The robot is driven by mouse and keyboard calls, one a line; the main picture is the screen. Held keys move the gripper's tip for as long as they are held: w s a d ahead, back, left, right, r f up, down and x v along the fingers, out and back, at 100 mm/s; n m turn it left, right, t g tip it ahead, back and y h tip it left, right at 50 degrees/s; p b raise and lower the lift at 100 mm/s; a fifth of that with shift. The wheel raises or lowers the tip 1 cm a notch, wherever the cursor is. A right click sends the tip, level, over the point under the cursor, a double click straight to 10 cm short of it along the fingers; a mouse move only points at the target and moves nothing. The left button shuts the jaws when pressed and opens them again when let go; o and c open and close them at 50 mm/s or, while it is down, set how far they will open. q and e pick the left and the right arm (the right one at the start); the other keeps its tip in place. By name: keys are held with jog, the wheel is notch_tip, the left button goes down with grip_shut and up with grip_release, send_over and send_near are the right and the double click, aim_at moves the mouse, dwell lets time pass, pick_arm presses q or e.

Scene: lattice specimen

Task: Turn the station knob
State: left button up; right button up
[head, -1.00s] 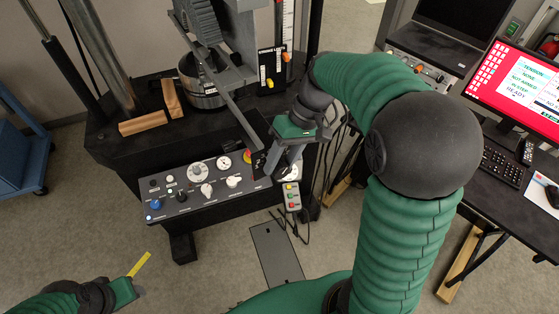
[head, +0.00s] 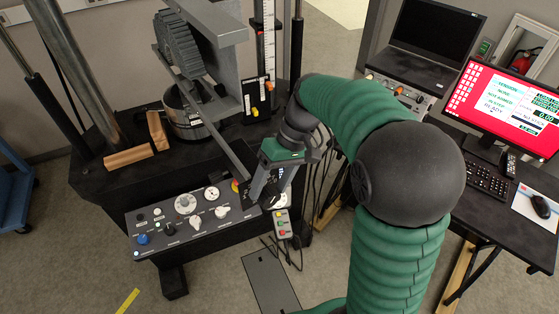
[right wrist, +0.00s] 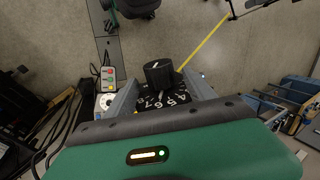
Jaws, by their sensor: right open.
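The station knob is a black fluted knob (right wrist: 158,72) with a white pointer line, on a dark numbered dial (right wrist: 165,98) in the right wrist view. In the head view its black shape (head: 270,197) shows at the right end of the sloped control panel (head: 178,238), partly hidden by my gripper. My right gripper (head: 263,190) is over that end of the panel. In the right wrist view its open fingers (right wrist: 160,92) lie on either side of the dial, with the knob between and just beyond them. Contact with the knob cannot be told.
A small button box (head: 282,224) hangs right beside the panel. A red and yellow button (head: 236,186) sits close left of my gripper. White knobs (head: 221,212) and a blue knob (head: 143,239) are further left. A desk with a monitor (head: 512,105) stands at right.

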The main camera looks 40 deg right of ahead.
jog(key=v, duration=1.5)
jog(key=shift+p, duration=0.3)
jog(key=shift+w+d+r, duration=0.1)
jog(key=shift+d, duration=0.05)
dwell(1.4)
